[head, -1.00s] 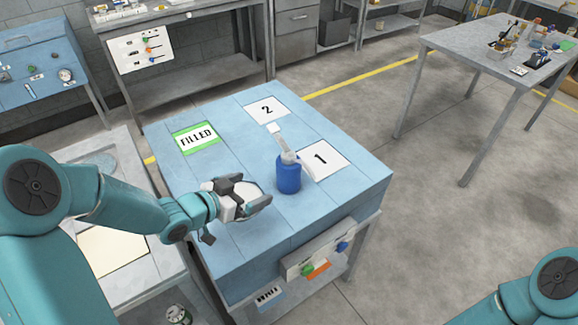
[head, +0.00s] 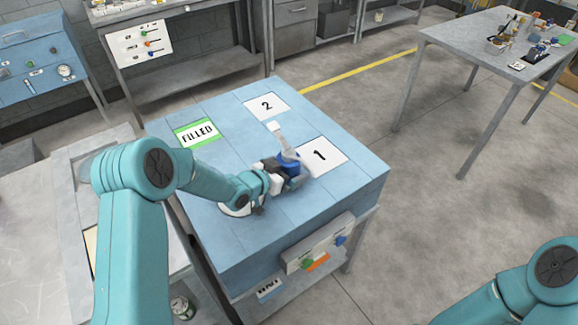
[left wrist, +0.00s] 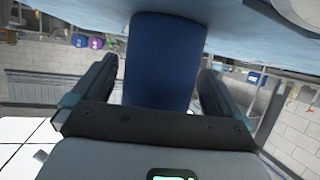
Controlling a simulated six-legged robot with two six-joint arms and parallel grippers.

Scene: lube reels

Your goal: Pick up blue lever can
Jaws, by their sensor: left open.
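The blue lever can (head: 291,168) stands on the blue table beside the card marked 1, its pale lever and spout (head: 283,140) rising above it. My left gripper (head: 283,174) is at the can and hides most of its body in the head view. In the left wrist view the can's blue body (left wrist: 160,62) fills the space between the two fingers of my left gripper (left wrist: 158,82). The jaws are open, with a visible gap on each side of the can. My right gripper is out of view.
The blue table top (head: 225,105) also bears a "FILLED" card (head: 196,133), a card marked 2 (head: 267,107) and the card marked 1 (head: 320,156). A white round patch (head: 236,209) lies partly under my left arm. A grey table (head: 470,45) with small items stands at the right.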

